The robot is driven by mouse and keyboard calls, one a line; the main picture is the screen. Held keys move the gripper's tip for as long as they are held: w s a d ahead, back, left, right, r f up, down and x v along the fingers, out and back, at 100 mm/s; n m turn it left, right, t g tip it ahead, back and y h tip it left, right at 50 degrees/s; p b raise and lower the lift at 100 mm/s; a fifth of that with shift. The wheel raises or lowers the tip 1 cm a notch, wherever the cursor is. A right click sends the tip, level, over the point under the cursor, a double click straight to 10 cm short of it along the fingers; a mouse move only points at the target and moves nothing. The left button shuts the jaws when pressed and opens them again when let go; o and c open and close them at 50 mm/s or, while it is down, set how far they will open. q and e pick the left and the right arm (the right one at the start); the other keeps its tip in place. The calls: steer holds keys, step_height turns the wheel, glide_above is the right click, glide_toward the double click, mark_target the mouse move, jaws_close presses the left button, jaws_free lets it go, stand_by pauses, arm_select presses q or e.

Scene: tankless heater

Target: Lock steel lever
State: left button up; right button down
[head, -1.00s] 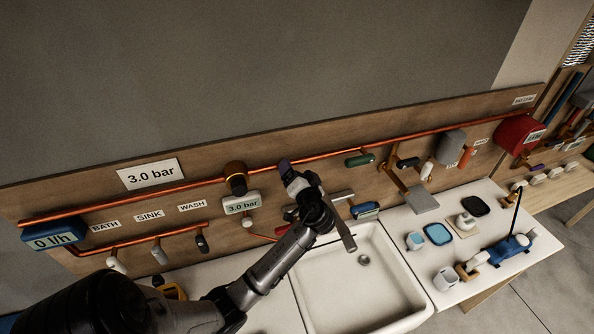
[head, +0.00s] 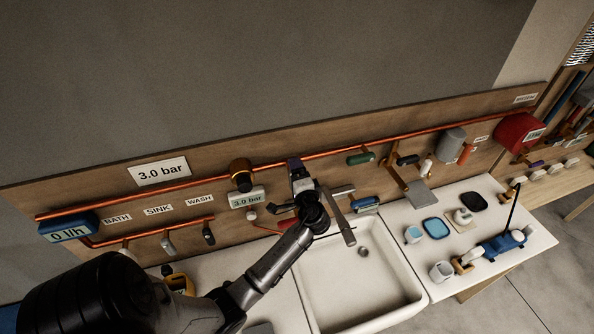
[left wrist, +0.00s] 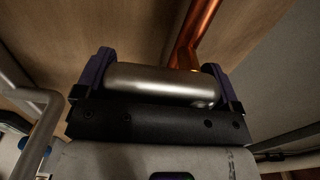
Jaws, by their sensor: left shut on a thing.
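The steel lever (left wrist: 155,84) is a smooth grey cylinder, seen close up in the left wrist view. It lies crosswise between the purple fingertips of my left gripper (left wrist: 158,78), which is shut on it. In the head view, my left gripper (head: 297,172) is at the copper pipe on the wooden board, above the sink. The lever is hidden there behind the gripper and wrist. My right gripper is not in view.
A white sink (head: 358,270) with a steel spout (head: 343,228) lies below my arm. A copper pipe (head: 400,141) runs along the board. A brass regulator (head: 241,175) is just left of the gripper, and a green handle (head: 360,159) is to its right.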

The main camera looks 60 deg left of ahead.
arm_select(q)
steer(key=shift+s+m, duration=0.1)
steer(key=shift+m, duration=0.3)
steer(key=o, duration=0.7)
steer(key=shift+c, duration=0.2)
steer(key=shift+d+f, duration=0.1)
steer(key=shift+d, duration=0.1)
steer(key=s+d+b, duration=0.2)
steer(key=d+b, duration=0.2)
steer(key=d, duration=0.9)
steer(key=shift+s, duration=0.3)
steer(key=shift+d, duration=0.1)
